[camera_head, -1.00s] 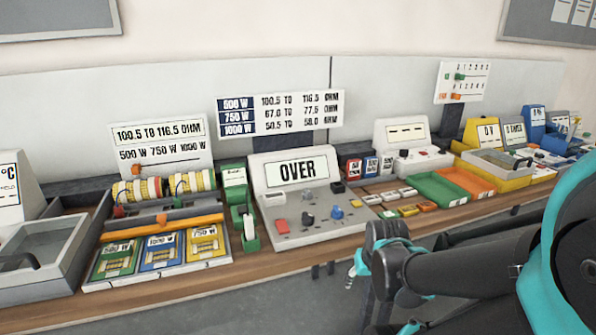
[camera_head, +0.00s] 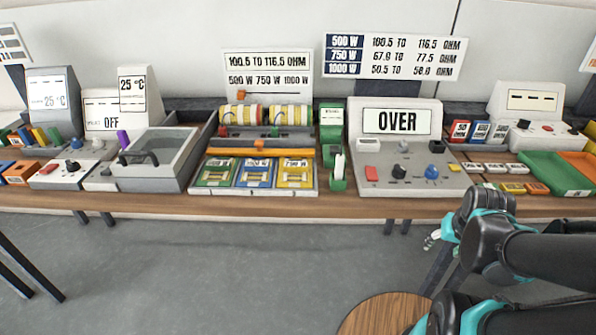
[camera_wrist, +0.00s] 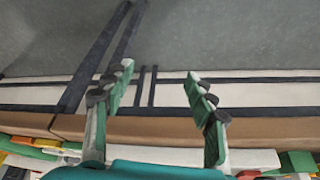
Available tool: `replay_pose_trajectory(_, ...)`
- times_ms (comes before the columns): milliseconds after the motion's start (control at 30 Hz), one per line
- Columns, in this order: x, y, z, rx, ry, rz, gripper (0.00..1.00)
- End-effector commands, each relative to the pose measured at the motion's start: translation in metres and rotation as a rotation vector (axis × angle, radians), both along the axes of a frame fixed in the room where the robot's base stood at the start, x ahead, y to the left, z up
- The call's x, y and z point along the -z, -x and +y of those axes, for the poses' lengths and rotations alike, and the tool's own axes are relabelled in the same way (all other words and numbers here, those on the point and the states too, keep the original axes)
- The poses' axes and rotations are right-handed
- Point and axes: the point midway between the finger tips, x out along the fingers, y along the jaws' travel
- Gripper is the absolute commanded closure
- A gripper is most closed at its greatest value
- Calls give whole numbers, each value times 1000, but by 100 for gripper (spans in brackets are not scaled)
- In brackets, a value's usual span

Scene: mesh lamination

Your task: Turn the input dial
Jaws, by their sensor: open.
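A grey console (camera_head: 405,157) with a screen reading "OVER" stands on the bench. It carries a black knob (camera_head: 399,172), a blue knob (camera_head: 431,172) and a red button (camera_head: 372,174). No readable label tells which knob is the input dial. My gripper (camera_head: 436,239) is in front of the bench edge, below the console and apart from it. In the wrist view my gripper (camera_wrist: 158,88) is open, with nothing between its fingers.
A grey basin (camera_head: 158,170), a coil rack (camera_head: 265,115) and a tray of coloured cards (camera_head: 255,173) stand left of the console. Green (camera_head: 545,172) and orange trays lie at the right.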

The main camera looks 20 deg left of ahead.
Motion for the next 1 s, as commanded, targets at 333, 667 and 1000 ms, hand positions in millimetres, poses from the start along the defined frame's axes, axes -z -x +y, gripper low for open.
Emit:
replay_pose_trajectory(333, 0, 0, 0, 0, 0, 0, 44)
replay_pose_trajectory(667, 0, 0, 0, -1, 0, 0, 44)
replay_pose_trajectory(1000, -88, -99, 11, -159, 43, 122, 44)
